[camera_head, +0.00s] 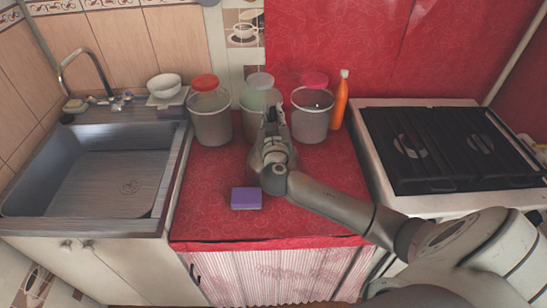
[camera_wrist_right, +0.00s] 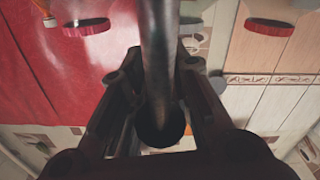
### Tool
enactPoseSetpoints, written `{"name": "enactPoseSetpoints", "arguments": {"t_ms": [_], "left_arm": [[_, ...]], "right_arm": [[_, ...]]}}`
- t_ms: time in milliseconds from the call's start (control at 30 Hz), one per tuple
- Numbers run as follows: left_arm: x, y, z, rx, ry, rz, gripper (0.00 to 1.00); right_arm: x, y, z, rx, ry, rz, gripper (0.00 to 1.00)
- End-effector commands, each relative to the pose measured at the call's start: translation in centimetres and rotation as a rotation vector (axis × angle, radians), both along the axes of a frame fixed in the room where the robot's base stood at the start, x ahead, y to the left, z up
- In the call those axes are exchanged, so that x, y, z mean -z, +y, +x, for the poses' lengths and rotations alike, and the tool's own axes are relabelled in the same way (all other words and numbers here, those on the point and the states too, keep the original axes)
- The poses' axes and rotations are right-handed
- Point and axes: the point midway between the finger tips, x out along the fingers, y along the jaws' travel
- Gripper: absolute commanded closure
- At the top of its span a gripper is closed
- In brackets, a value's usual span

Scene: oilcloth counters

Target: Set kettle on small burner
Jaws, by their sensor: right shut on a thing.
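The stove (camera_head: 490,201) stands at the right, with a black grate (camera_head: 440,185) over two pale round burners, a left one (camera_head: 409,146) and a right one (camera_head: 480,143). Nothing stands on the grate. My right gripper (camera_head: 271,125) is over the red counter, in front of the jars. In the right wrist view its fingers are shut around a long grey metal bar (camera_wrist_right: 160,60) with a dark rounded end. I cannot tell whether this bar is part of the kettle; no kettle body shows clearly. My left gripper is out of view.
Jars with a red lid (camera_head: 205,82), a grey-green lid (camera_head: 260,80) and a pink lid (camera_head: 314,79) line the back. An orange bottle (camera_head: 340,100) stands beside them. A purple sponge (camera_head: 246,198) lies on the red counter (camera_head: 215,175). The sink (camera_head: 85,180) is left.

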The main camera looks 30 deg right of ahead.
Motion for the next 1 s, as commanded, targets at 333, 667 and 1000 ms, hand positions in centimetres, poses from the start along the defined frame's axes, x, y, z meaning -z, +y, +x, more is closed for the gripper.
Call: {"name": "enactPoseSetpoints", "arguments": {"t_ms": [333, 667, 1000], "left_arm": [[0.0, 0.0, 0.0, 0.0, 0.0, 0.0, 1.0], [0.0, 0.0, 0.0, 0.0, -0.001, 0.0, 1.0], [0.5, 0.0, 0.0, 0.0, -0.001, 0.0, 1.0]], "right_arm": [[0.0, 0.0, 0.0, -0.001, 0.0, 0.0, 1.0], [-0.4, 0.0, 0.0, 0.0, -0.007, -0.002, 1.0], [-1.6, 0.0, 0.0, 0.0, -0.009, -0.001, 1.0]]}}
